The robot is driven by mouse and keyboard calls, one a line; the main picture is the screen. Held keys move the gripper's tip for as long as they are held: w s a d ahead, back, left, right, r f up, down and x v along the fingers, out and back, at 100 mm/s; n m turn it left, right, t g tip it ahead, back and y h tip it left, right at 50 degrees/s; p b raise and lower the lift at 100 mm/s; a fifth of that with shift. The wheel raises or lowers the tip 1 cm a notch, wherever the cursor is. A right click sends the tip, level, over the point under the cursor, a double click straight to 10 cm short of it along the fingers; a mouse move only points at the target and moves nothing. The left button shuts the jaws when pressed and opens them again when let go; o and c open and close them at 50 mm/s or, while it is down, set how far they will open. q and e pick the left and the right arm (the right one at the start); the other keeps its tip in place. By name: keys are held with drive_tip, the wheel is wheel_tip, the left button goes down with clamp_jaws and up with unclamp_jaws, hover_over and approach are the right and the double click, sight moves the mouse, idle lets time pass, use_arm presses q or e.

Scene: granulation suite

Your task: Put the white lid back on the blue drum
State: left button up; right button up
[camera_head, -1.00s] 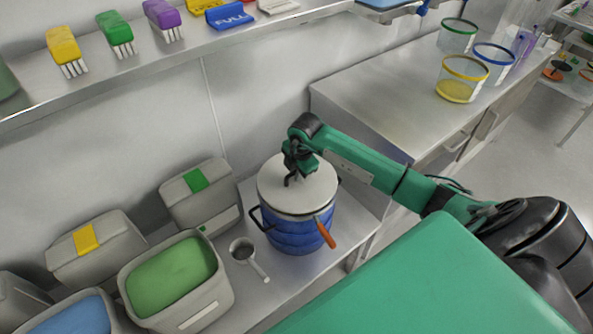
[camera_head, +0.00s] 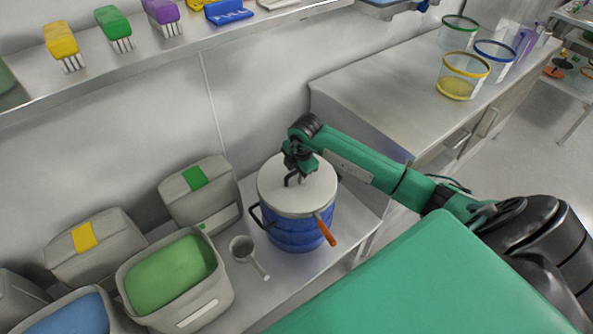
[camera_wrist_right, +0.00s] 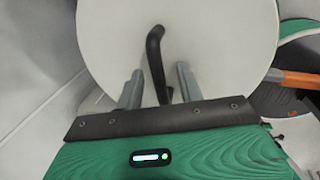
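The white lid (camera_head: 312,192) lies on top of the blue drum (camera_head: 292,236) and covers its opening. It looks about level; I cannot tell if it is fully seated. The black lid handle (camera_wrist_right: 156,62) stands up from the lid. My right gripper (camera_head: 299,180) is over the lid at this handle. In the right wrist view, the right gripper's fingers (camera_wrist_right: 160,85) are apart, one on each side of the handle, with gaps showing. The white lid also fills much of that view (camera_wrist_right: 220,40). My left gripper is not in view.
An orange-handled tool (camera_head: 325,230) is at the drum's right front. A metal scoop (camera_head: 243,248) lies left of the drum. A bin of green powder (camera_head: 205,300) and lidded grey bins (camera_head: 202,208) stand further left. A steel counter (camera_head: 385,95) rises behind right.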

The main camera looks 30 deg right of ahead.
sight(302, 184)
drive_tip(key=shift+r, duration=0.35)
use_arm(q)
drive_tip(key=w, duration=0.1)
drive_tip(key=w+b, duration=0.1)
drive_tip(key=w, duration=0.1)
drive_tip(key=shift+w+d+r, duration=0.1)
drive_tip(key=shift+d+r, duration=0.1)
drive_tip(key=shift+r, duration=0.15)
use_arm(e)
wheel_tip(302, 184, up, 13)
drive_tip(key=s, duration=0.2)
drive_tip(key=shift+s, duration=0.3)
drive_tip(key=shift+d+f, duration=0.1)
